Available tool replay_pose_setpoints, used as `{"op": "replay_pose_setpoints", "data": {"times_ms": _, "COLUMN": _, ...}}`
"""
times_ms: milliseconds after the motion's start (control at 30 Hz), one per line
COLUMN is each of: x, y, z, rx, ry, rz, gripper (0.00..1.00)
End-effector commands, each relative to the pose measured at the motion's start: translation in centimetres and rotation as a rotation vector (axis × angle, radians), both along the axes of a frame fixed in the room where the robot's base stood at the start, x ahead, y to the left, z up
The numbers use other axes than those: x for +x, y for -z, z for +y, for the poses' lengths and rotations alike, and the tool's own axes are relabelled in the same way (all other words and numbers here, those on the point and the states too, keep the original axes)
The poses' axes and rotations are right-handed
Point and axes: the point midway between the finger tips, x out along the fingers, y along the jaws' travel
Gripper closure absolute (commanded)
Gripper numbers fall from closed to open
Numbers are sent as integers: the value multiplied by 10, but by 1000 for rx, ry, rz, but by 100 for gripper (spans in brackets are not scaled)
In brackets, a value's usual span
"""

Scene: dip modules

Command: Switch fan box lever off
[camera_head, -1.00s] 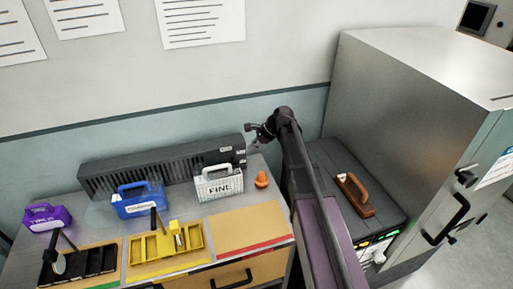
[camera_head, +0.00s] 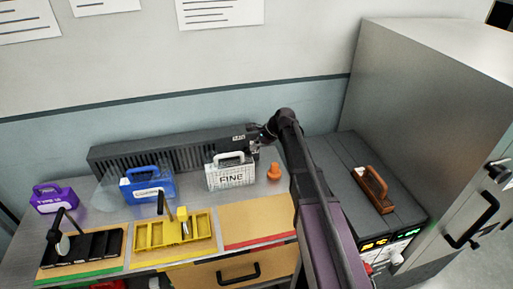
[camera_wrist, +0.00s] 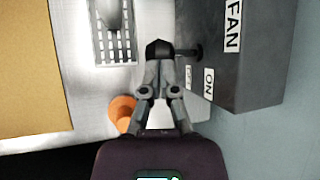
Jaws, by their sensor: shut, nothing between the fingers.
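The fan box (camera_head: 165,152) is a long dark slatted box along the wall at the back of the bench. A short black lever (camera_wrist: 190,51) sticks out from this end, above the labels in the picture. My gripper (camera_wrist: 158,48) is shut and empty, its dark fingertips right beside the lever's left end. I cannot tell whether they touch. In the head view my gripper (camera_head: 262,137) is at the box's right end and the lever is hard to make out.
A white FINE basket (camera_head: 230,174) and an orange cone-like piece (camera_head: 274,172) stand close to my gripper. Blue (camera_head: 147,186) and purple (camera_head: 52,199) cases stand left.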

Motion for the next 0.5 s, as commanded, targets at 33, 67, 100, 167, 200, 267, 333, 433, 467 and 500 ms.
{"op": "replay_pose_setpoints", "data": {"times_ms": 33, "x": 0, "y": 1, "z": 0, "rx": 0, "ry": 0, "rz": 0, "gripper": 100}}
{"op": "replay_pose_setpoints", "data": {"times_ms": 67, "x": 0, "y": 1, "z": 1, "rx": 0, "ry": 0, "rz": 0, "gripper": 100}}
{"op": "replay_pose_setpoints", "data": {"times_ms": 100, "x": 0, "y": 1, "z": 1, "rx": 0, "ry": 0, "rz": 0, "gripper": 100}}
{"op": "replay_pose_setpoints", "data": {"times_ms": 167, "x": 0, "y": 1, "z": 1, "rx": 0, "ry": 0, "rz": 0, "gripper": 100}}
{"op": "replay_pose_setpoints", "data": {"times_ms": 200, "x": 0, "y": 1, "z": 1, "rx": 0, "ry": 0, "rz": 0, "gripper": 100}}
{"op": "replay_pose_setpoints", "data": {"times_ms": 267, "x": 0, "y": 1, "z": 1, "rx": 0, "ry": 0, "rz": 0, "gripper": 100}}
{"op": "replay_pose_setpoints", "data": {"times_ms": 333, "x": 0, "y": 1, "z": 1, "rx": 0, "ry": 0, "rz": 0, "gripper": 100}}
{"op": "replay_pose_setpoints", "data": {"times_ms": 433, "x": -1, "y": 3, "z": 0, "rx": 0, "ry": 0, "rz": 0, "gripper": 100}}
{"op": "replay_pose_setpoints", "data": {"times_ms": 467, "x": -2, "y": 4, "z": 0, "rx": 0, "ry": 0, "rz": 0, "gripper": 100}}
{"op": "replay_pose_setpoints", "data": {"times_ms": 500, "x": -3, "y": 6, "z": 0, "rx": 0, "ry": 0, "rz": 0, "gripper": 100}}
